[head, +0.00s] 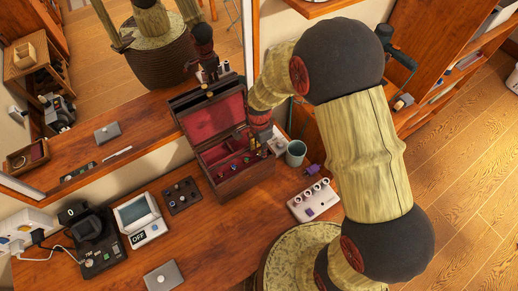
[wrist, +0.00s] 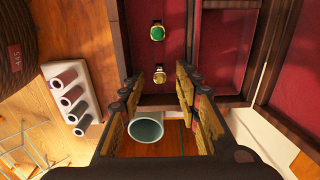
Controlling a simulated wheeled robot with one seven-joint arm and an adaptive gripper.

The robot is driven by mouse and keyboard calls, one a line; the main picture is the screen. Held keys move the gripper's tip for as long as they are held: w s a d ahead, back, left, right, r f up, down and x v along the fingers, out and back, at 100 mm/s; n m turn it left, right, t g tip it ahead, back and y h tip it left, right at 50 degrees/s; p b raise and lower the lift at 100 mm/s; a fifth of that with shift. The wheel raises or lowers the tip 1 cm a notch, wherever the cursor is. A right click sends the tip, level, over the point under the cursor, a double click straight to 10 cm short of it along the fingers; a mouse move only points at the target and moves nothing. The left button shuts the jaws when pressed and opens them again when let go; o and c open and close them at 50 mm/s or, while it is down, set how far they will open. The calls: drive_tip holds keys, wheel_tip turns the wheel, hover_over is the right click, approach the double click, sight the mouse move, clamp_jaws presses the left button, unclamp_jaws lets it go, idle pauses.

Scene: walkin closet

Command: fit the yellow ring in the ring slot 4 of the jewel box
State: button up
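The jewel box (head: 246,179) stands open on the wooden table, its red-lined lid tilted back. Several small rings sit in a row along its front compartment in the head view. My gripper (head: 266,148) is over the box's right end. In the wrist view my gripper (wrist: 160,82) has its two fingers wide apart. A gold ring with a pale yellowish stone (wrist: 159,76) shows between the fingertips, with no visible contact. A ring with a green stone (wrist: 157,32) is farther along the red lining. Slot numbers cannot be read.
A grey-green cup (head: 296,153) stands right of the box and shows below the fingers in the wrist view (wrist: 146,129). A white stand with several cylinders (head: 314,201) and a purple item (head: 314,170) are nearby. A dark control panel (head: 181,195) is left of the box; a mirror stands behind.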

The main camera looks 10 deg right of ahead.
wheel_tip(320, 180, up, 12)
drive_tip(key=shift+f, duration=0.2)
idle(0.7)
